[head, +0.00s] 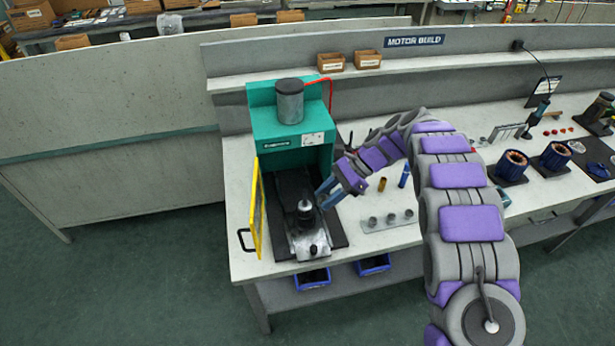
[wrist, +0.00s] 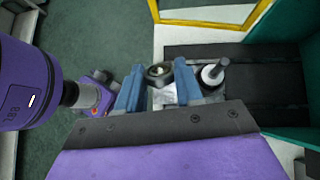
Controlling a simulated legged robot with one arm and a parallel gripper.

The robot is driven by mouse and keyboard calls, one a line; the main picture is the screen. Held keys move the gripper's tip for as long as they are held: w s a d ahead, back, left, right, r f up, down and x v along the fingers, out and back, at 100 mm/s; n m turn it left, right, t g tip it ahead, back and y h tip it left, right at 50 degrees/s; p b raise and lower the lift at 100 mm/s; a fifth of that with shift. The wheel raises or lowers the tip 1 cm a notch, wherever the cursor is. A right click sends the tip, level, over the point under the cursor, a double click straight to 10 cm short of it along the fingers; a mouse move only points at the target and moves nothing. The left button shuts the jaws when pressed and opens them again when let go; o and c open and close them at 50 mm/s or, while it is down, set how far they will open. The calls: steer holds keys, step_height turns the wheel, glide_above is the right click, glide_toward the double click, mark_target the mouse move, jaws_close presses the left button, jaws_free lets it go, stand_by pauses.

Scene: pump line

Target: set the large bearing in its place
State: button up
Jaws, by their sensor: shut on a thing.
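The large bearing appears as a dark ring (wrist: 158,74) between the two blue fingers of my gripper (wrist: 160,84) in the wrist view. My gripper is shut on it. In the head view, my gripper (head: 326,196) hangs just right of the upright shaft (head: 305,208) on the press bed. I cannot make out the bearing in that view. The shaft shows in the wrist view as a pale post (wrist: 214,70) with a dark ring at its foot, right of the fingers. The bearing is apart from the shaft. The green press (head: 290,143) stands behind.
A yellow-framed guard (head: 258,212) stands open at the press's left. A grey rack with several small ring parts (head: 390,220) lies to the right. A blue cylinder (head: 404,176) and an orange one (head: 382,184) stand behind it. Motor stators (head: 512,164) sit farther right.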

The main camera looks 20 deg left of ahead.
steer(key=w+a+f+m+t+y, duration=0.1)
steer(key=a+m+y, duration=0.1)
steer(key=y, duration=0.1)
steer(key=w+a+f+m+t+y, duration=0.1)
steer(key=w+a+m+t+y, duration=0.1)
steer(key=y, duration=0.2)
steer(key=w+a+f+m+t+y, duration=0.1)
steer(key=w+a+m+y, duration=0.1)
steer(key=m+y, duration=0.1)
steer(key=shift+w+f+t, duration=0.1)
steer(key=shift+f+t, duration=0.2)
steer(key=shift+f, duration=0.05)
steer(key=shift+a+f+b, duration=0.3)
steer(key=shift+a+f, duration=0.15)
steer(key=shift+f, duration=0.25)
steer(key=shift+d+r, duration=0.15)
steer(key=shift+d, duration=0.25)
steer(key=shift+a, duration=0.4)
steer(key=shift+d, duration=0.35)
